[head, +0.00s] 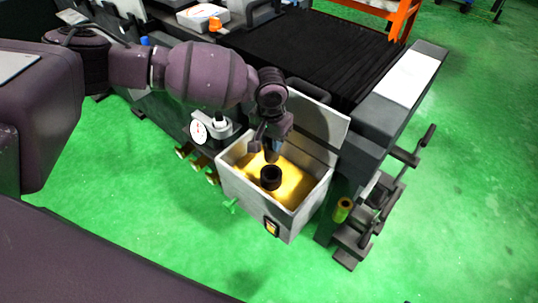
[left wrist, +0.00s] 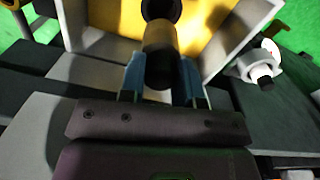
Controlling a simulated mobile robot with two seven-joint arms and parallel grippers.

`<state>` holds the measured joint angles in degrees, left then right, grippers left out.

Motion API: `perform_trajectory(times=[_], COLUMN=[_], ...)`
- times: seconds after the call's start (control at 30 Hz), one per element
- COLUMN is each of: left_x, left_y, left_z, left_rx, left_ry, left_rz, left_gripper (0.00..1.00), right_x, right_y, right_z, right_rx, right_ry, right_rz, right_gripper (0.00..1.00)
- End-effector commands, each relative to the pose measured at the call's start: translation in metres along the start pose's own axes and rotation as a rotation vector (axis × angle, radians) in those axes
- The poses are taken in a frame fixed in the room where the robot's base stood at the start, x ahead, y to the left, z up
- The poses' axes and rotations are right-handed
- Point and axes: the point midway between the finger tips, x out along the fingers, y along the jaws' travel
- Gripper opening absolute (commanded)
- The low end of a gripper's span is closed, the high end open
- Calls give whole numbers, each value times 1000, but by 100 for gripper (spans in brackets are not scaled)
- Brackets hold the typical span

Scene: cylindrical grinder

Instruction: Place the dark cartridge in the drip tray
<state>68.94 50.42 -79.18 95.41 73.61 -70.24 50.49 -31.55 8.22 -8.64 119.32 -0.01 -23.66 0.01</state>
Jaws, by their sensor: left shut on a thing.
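The drip tray appears to be the open grey box (head: 246,190) with a lit yellow inside. It also shows in the left wrist view (left wrist: 213,17). My left gripper (head: 270,148) is over the box, pointing down. In the left wrist view its blue fingers (left wrist: 162,80) are shut on the dark cylindrical cartridge (left wrist: 160,50). In the head view the cartridge is mostly hidden by the fingers. My right gripper is not in view.
A raised grey lid or panel (head: 318,122) stands behind the box. A dial gauge (head: 199,130) is left of it. The grinder's black bellows (head: 310,50) lie behind. A grey machine end with handles (head: 400,90) is to the right. Green floor is clear in front.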

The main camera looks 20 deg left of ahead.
Motion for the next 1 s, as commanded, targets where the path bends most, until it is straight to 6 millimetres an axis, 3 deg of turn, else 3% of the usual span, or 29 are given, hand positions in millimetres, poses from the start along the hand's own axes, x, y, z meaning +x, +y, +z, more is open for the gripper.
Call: perform_trajectory(times=[0.03, 0.1, 0.3, 0.5, 0.77, 1.0], left_x=[-19, -34, -65, -79, -81, -110], left_y=[0, 0, 1, 2, 1, 13], left_z=[-1, -1, 0, 0, 2, 34], left_rx=[0, 1, 1, 0, -38, -113], left_ry=[8, 6, 3, 0, -8, 12], left_rz=[-1, 0, -1, 0, -11, -27], left_gripper=[4, 4, 3, 3, 3, 3], right_x=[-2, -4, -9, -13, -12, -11], right_y=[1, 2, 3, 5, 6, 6], right_z=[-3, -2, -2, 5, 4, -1], right_rx=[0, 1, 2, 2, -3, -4], right_ry=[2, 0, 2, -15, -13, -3], right_rz=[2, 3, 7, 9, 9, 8], right_gripper=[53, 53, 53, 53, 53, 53])
